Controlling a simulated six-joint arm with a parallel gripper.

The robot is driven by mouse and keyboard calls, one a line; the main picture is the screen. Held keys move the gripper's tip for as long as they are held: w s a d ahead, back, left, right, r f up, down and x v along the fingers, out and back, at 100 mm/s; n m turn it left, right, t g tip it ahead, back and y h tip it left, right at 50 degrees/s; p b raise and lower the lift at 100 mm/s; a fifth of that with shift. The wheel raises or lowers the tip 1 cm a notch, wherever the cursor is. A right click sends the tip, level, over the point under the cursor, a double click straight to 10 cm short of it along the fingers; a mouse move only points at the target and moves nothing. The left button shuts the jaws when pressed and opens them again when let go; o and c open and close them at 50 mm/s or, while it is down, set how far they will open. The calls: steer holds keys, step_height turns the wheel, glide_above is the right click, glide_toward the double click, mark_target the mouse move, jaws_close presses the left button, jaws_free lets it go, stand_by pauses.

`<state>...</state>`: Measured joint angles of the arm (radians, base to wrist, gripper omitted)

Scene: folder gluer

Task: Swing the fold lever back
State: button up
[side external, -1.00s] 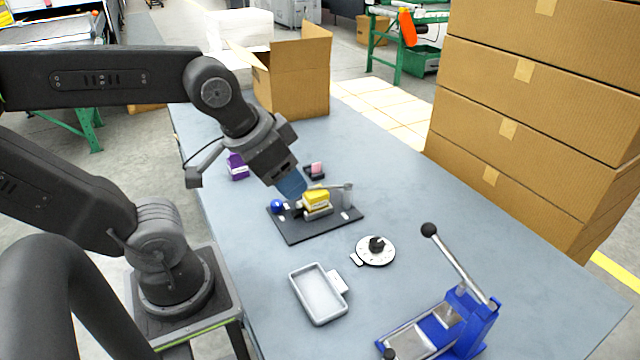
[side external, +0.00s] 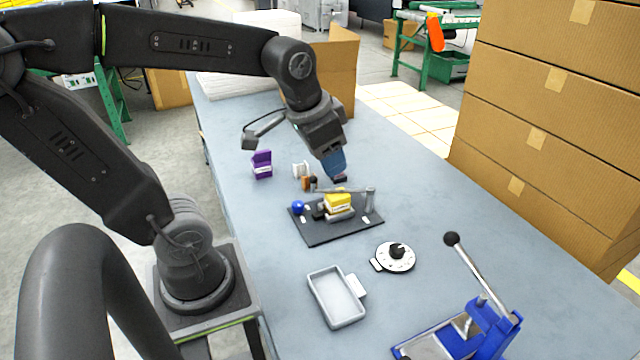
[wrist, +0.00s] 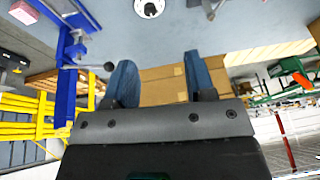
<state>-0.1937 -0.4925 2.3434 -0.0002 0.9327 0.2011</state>
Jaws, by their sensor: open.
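The fold lever (side external: 345,190) is a thin silver bar on the dark base plate (side external: 310,236). It runs left from an upright metal post (side external: 371,199), passing behind a yellow block (side external: 338,203). A dark knob shows near its left end. The yellow block sits on a pale holder in the middle of the plate. My gripper (side external: 338,177), with blue fingers, is open and empty, pointing down just behind the lever. Contact with the lever cannot be told. The wrist view shows the spread fingers (wrist: 160,82) with nothing between them; the lever is not seen there.
A blue ball (side external: 298,208) stands at the plate's left. A purple item (side external: 262,164) and small white piece (side external: 300,170) lie behind. A dial (side external: 396,257), grey tray (side external: 336,298) and blue lever press (side external: 480,325) are in front. Cartons (side external: 550,110) stand right.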

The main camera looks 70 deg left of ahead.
steer(key=w+a+f+g, duration=0.3)
steer(key=w+a, duration=0.3)
steer(key=a, duration=0.5)
steer(key=g, duration=0.1)
glide_above(314, 176)
step_height(314, 176, down, 5)
steer(key=shift+h, duration=0.4)
step_height(314, 176, down, 14)
steer(key=shift+s+a+r, duration=0.1)
jaws_close()
